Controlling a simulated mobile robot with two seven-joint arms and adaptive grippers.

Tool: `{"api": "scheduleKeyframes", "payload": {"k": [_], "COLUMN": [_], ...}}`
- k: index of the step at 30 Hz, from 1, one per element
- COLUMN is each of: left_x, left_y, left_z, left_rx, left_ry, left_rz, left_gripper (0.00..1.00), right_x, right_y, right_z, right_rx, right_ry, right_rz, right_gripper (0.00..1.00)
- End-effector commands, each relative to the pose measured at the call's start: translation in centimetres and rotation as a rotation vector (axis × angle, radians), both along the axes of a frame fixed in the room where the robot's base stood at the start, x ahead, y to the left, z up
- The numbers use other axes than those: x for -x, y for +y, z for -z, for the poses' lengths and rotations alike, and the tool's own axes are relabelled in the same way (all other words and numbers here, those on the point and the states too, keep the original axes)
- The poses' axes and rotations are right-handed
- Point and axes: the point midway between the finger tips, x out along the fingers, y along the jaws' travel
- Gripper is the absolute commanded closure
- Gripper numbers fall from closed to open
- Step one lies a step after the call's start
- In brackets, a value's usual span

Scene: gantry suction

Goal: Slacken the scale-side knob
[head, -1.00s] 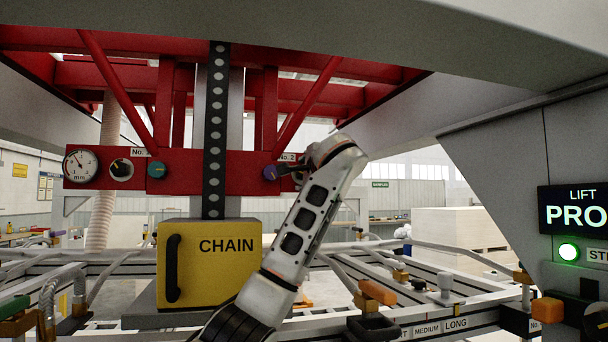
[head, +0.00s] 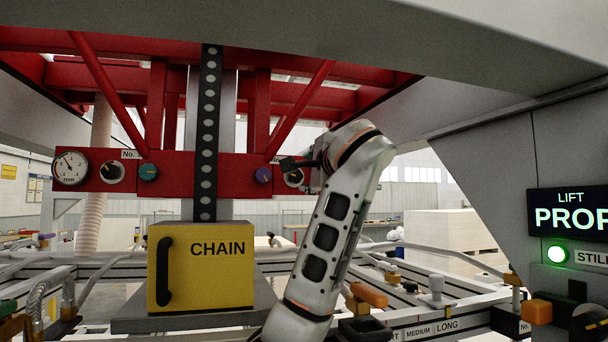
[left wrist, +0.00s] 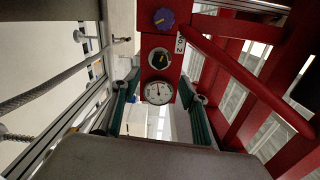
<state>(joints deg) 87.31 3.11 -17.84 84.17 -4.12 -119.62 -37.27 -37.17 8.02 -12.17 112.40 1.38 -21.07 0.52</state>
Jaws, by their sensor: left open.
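On the red beam, the No. 2 group has a purple knob (head: 263,175) and, right of it, a dark knob in a pale ring (head: 294,178). In the left wrist view these are the purple knob (left wrist: 163,19), the dark knob with a yellow mark (left wrist: 159,61) and a round gauge (left wrist: 158,92) beyond. The frames do not settle which is the scale-side knob. My left gripper (head: 292,163) is in front of the beam's right end and hides the gauge in the head view. My right gripper is not in view.
The No. 1 group has an mm gauge (head: 70,168), a dark knob (head: 111,172) and a teal knob (head: 149,172). A yellow CHAIN box (head: 205,275) stands below the black perforated strip (head: 208,130). Red diagonal struts (head: 300,110) rise above the beam.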

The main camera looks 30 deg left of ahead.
Motion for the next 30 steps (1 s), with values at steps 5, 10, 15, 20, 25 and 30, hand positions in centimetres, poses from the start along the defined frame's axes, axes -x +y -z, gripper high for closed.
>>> {"api": "scheduleKeyframes", "payload": {"k": [5, 10, 15, 20, 25, 30], "left_x": [0.6, 0.6, 0.5, -0.5, -1.8, -2.7], "left_y": [-0.6, -0.6, -0.4, 0.5, 1.9, 2.9], "left_z": [0.0, 0.0, -0.4, -1.4, -0.6, -0.1], "left_rx": [0.000, 0.000, -0.036, -0.257, -0.461, -0.517], "left_ry": [0.001, 0.001, 0.035, 0.266, 0.527, 0.607], "left_rz": [-0.001, -0.001, -0.001, -0.003, -0.004, -0.003], "left_gripper": [0.56, 0.56, 0.56, 0.56, 0.56, 0.56], "right_x": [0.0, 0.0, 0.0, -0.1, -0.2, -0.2], "right_y": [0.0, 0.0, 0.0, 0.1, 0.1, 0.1], "right_z": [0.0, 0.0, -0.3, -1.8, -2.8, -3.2], "right_rx": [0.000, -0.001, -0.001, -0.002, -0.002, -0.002], "right_ry": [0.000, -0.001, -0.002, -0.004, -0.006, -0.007], "right_rz": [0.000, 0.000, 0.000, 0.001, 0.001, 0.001], "right_gripper": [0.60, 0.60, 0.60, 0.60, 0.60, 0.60]}}
